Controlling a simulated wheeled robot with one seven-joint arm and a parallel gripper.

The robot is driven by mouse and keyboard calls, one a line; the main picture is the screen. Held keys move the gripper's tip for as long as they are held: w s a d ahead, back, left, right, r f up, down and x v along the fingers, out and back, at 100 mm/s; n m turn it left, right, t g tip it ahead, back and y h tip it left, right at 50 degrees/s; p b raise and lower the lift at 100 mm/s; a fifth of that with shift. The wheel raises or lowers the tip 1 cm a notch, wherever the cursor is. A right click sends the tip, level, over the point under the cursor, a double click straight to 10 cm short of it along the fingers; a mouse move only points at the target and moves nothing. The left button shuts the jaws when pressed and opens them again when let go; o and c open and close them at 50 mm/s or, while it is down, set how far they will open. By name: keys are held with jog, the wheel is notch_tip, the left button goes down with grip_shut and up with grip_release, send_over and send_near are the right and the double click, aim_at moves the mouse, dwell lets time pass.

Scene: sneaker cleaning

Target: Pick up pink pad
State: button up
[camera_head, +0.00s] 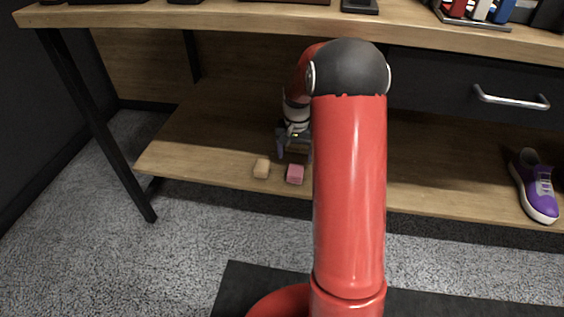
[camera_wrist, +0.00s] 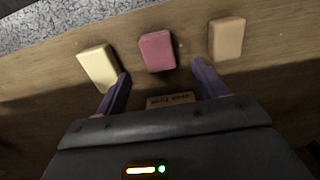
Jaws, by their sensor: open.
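The pink pad (camera_head: 295,174) lies on the lower wooden shelf near its front edge. In the wrist view the pink pad (camera_wrist: 157,51) lies ahead of the fingertips, roughly midway between them. My gripper (camera_head: 295,152) is open and empty, just behind the pad in the head view. In the wrist view the fingers of my gripper (camera_wrist: 160,70) spread on either side, apart from the pink pad. My red arm hides part of the shelf in the head view.
A tan pad (camera_head: 262,168) lies left of the pink pad. The wrist view shows a pale yellow pad (camera_wrist: 98,67), close to the left fingertip, and a tan pad (camera_wrist: 227,38). A purple sneaker (camera_head: 536,186) stands on the shelf (camera_head: 430,180) at right. The tabletop (camera_head: 230,17) is above.

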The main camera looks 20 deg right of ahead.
aim_at(296, 170)
notch_tip(296, 170, down, 8)
jog(key=shift+d+r+b, duration=0.1)
jog(key=shift+d+b, duration=0.05)
jog(key=shift+b, duration=0.6)
jog(key=shift+c, duration=0.3)
jog(key=c, duration=1)
